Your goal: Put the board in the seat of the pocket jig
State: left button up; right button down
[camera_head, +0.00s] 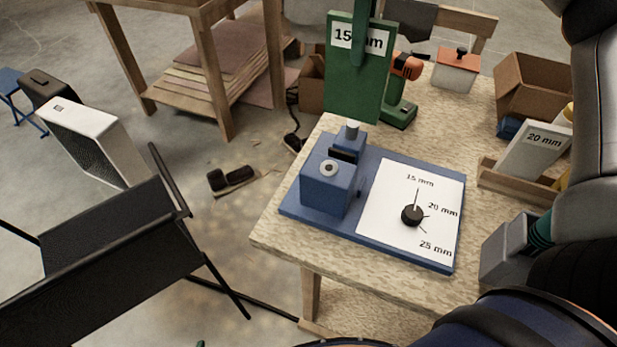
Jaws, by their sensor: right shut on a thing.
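A green board (352,92) with a white label reading 15 and mm hangs upright over the back of the blue pocket jig. My right gripper (358,50) is shut on the board's upper part; its green finger covers the middle of the label. The jig has a blue base (312,222), a blue block (327,189) and a dark slot (343,155) behind the block. The board's lower edge shows above the slot, apart from it. A white plate (388,215) carries a black knob (411,215) and marks for 15, 20 and 25 mm. My left gripper is not in view.
A green and orange drill (400,105) stands behind the board. A wooden rack (500,178) at the right holds a pale 20 mm board (535,155). A cardboard box (540,85) and an orange-topped container (456,70) stand farther back. The bench's front left corner is clear.

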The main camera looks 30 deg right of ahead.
jog(key=a, duration=0.1)
jog(key=b, duration=0.3)
send_over(345, 115)
jog(key=f, duration=0.5)
jog(key=shift+w+d+f, duration=0.1)
jog(key=shift+w+f, duration=0.05)
jog(key=shift+w, duration=0.15)
notch_tip(345, 115, down, 7)
jog(key=shift+d+r, duration=0.1)
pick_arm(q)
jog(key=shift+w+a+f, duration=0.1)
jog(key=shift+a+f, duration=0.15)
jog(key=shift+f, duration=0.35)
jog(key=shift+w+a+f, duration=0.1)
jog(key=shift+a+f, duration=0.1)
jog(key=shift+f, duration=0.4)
pick_arm(e)
notch_tip(345, 115, down, 6)
jog(key=shift+r, duration=0.15)
jog(key=c, duration=0.8)
grip_release()
jog(key=shift+c, duration=0.2)
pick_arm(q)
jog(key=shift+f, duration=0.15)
